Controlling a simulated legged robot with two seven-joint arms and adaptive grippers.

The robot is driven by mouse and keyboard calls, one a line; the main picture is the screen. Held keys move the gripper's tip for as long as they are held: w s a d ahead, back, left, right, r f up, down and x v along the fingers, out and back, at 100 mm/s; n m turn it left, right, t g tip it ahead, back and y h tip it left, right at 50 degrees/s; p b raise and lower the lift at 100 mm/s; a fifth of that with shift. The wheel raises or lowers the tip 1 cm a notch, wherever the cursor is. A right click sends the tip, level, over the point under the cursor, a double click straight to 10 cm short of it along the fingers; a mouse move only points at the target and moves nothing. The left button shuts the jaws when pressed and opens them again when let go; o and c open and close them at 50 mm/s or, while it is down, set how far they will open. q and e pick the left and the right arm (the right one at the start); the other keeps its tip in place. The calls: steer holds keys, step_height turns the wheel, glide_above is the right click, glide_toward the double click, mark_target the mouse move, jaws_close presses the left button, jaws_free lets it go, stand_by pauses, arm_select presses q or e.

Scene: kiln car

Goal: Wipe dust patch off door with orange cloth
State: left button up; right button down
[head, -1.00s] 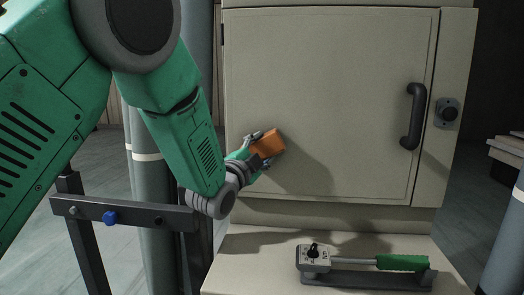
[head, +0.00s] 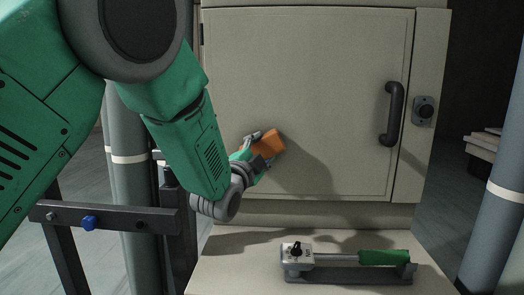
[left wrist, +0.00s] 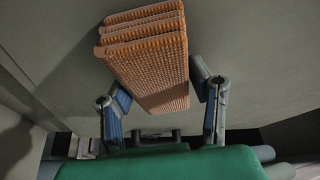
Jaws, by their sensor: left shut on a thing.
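The cabinet door (head: 300,70) is a flat beige panel with a dark handle (head: 391,113) at its right. My left gripper (head: 264,147) is at the lower left part of the door, shut on the folded orange cloth (head: 270,143). In the left wrist view the cloth (left wrist: 148,50) shows as a stack of ribbed layers between the two fingers (left wrist: 160,88), in front of the door surface. I cannot tell whether it touches the door. No dust patch can be made out; the cloth and gripper cover part of the panel. My right gripper is not in view.
A tool with a green grip (head: 384,257) lies on the ledge (head: 225,270) below the door. Grey posts (head: 499,180) stand at both sides, and a dark rail (head: 110,219) with a blue knob is at left.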

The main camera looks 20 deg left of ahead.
mark_target(279, 151)
arm_select(q)
steer(key=shift+w+d, duration=0.25)
steer(key=shift+d, duration=0.5)
steer(key=shift+w+d, duration=0.2)
steer(key=shift+d, duration=0.6)
steer(key=shift+w+d, duration=0.25)
steer(key=shift+d, duration=0.5)
steer(key=shift+w+d, duration=0.2)
steer(key=shift+d, duration=0.55)
steer(key=shift+w+d, duration=0.2)
steer(key=shift+d, duration=0.5)
steer(key=shift+d+r, duration=0.1)
steer(key=shift+d, duration=0.05)
steer(key=shift+d, duration=0.1)
